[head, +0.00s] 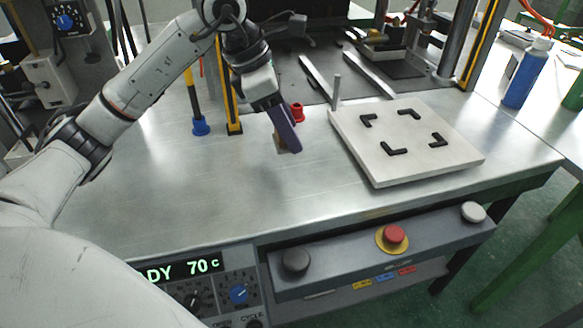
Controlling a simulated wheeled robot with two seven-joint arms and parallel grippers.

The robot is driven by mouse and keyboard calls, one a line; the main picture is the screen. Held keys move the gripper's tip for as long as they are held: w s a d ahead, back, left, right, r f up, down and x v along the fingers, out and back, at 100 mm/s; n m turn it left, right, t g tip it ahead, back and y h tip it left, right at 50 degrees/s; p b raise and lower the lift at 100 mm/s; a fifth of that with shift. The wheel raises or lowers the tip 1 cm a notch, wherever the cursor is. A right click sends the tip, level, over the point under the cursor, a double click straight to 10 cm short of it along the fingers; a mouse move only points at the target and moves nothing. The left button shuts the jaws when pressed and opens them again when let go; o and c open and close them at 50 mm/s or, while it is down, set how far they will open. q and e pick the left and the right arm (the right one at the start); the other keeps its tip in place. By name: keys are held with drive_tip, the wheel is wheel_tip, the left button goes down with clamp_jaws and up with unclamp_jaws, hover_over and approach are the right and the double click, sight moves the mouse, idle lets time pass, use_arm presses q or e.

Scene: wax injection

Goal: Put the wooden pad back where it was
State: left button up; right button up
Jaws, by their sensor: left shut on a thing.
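My left gripper (287,142) hangs over the metal table, just left of the white board (400,170). It is shut and points down. A small tan wooden pad (281,146) shows at its fingertips, mostly hidden by the dark purple finger in front. I cannot tell whether the pad touches the table or is just above it. The white board has black corner brackets around an empty middle. My right gripper is not in view.
A red fitting (297,112) stands close behind the left gripper. A short metal post (336,90) rises by the board's back left corner. A control panel (380,245) with a red button runs along the front. The table's left part is clear.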

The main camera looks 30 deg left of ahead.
use_arm(q)
wheel_tip(320, 180, down, 8)
drive_tip(key=shift+f, duration=0.15)
drive_tip(key=shift+s+f, duration=0.1)
drive_tip(key=o, duration=1.4)
drive_tip(key=v, duration=1.2)
